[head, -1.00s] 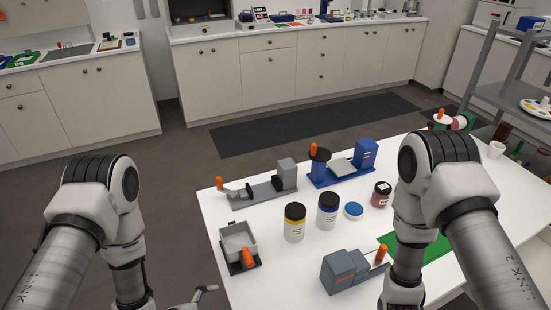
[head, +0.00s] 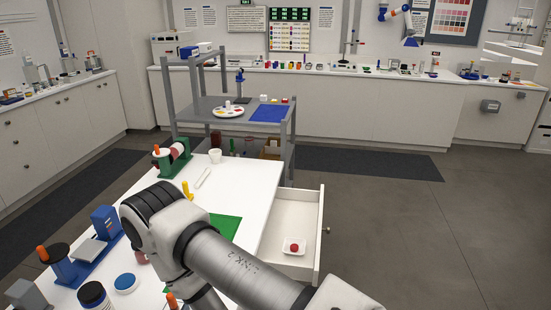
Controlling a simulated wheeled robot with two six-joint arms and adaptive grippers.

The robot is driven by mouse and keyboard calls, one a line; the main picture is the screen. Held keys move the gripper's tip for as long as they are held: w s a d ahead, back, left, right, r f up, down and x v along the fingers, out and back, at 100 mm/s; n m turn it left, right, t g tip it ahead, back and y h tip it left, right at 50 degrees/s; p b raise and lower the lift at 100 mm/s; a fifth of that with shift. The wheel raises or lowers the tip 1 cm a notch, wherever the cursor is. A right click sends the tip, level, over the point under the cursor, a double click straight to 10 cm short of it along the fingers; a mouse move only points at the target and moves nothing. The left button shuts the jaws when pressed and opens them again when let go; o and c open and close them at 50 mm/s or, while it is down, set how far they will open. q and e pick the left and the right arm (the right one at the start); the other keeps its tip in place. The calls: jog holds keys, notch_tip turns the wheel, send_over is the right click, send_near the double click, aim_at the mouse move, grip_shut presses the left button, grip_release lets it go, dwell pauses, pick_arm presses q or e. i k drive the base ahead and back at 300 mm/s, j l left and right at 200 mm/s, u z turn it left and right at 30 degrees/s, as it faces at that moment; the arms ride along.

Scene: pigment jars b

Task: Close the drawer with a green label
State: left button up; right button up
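One drawer (head: 293,212) stands pulled out from the right side of the white table (head: 235,183). Its inside is white. It holds a small white tray (head: 287,249) with a round red thing (head: 294,248) in it. A small knob (head: 326,231) sits on its front, which faces right and away from me. No green label shows from here; the outer face of the front is hidden. My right arm crosses the table in front of the drawer's near end. Neither gripper is in view.
On the table are a green mat (head: 226,227), a white cup (head: 215,156), a green-and-red roller device (head: 172,158), a blue device (head: 107,222) and several jars. A grey shelf cart (head: 205,104) stands behind the table. The floor (head: 400,230) right of the drawer is clear.

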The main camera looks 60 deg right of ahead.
aim_at(294, 212)
jog(key=k+l+z, duration=0.15)
jog(key=l+z, duration=0.15)
jog(key=k+l+z, duration=0.15)
jog(key=l+z, duration=0.15)
jog(key=l, duration=0.15)
jog(key=l+z, duration=0.4)
jog(key=z, duration=0.75)
jog(key=i+l+u, duration=0.65)
jog(key=i+j, duration=0.05)
jog(key=i, duration=0.05)
